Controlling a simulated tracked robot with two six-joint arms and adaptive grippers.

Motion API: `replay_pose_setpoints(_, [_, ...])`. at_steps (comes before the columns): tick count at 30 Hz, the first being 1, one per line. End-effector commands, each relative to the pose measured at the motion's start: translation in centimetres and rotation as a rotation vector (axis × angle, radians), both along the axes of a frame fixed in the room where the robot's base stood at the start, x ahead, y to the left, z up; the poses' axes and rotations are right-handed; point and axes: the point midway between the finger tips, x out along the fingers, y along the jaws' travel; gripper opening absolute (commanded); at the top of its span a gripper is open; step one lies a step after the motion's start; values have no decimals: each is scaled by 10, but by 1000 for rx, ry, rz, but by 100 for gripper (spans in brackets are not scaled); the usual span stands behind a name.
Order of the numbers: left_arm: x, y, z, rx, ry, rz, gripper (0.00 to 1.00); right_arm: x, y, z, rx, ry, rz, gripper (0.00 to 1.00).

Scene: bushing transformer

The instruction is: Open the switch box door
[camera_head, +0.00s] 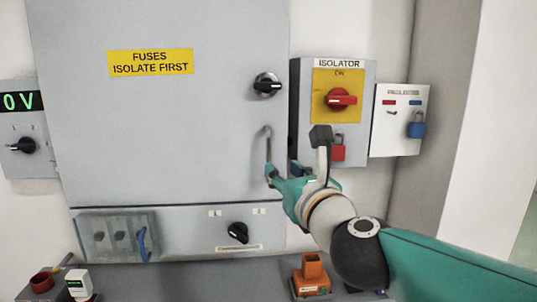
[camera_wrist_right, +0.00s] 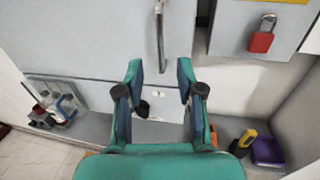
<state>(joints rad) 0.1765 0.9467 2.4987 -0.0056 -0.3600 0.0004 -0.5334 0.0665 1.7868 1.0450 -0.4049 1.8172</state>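The switch box door (camera_head: 160,120) is a large grey panel with a yellow "FUSES ISOLATE FIRST" label, and looks closed. Its vertical bar handle (camera_head: 268,145) is near the door's right edge; it shows in the right wrist view (camera_wrist_right: 160,35) at top centre. A black rotary knob (camera_head: 267,85) sits above the handle. My right gripper (camera_head: 271,174) is at the handle's lower end. In the right wrist view the gripper (camera_wrist_right: 160,72) is open, its fingers either side of the handle's line with nothing between them; contact cannot be told. My left gripper is not in view.
The isolator box (camera_head: 303,130) with a red switch (camera_head: 341,97) and red padlock (camera_head: 338,152) stands close right of the door. A white panel with a blue padlock (camera_head: 416,127) is further right. A lower panel (camera_head: 185,240) and a shelf with an orange item (camera_head: 312,275) lie below.

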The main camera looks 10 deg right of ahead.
Motion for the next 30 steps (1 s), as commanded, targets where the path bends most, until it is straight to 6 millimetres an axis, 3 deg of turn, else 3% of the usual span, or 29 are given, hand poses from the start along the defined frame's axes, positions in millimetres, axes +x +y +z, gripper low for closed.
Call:
replay_pose_setpoints(6, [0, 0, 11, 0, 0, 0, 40, 49, 9, 0, -2, 3, -1, 37])
replay_pose_setpoints(12, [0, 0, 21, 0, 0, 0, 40, 80, 16, 1, -2, 2, -1, 37])
replay_pose_setpoints(18, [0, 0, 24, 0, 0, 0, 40, 96, 18, 0, 0, 1, 0, 37])
replay_pose_setpoints(27, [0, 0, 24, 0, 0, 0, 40, 97, 19, -1, -1, 1, 0, 37])
replay_pose_setpoints(30, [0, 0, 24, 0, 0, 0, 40, 97, 19, 0, -1, 1, 0, 24])
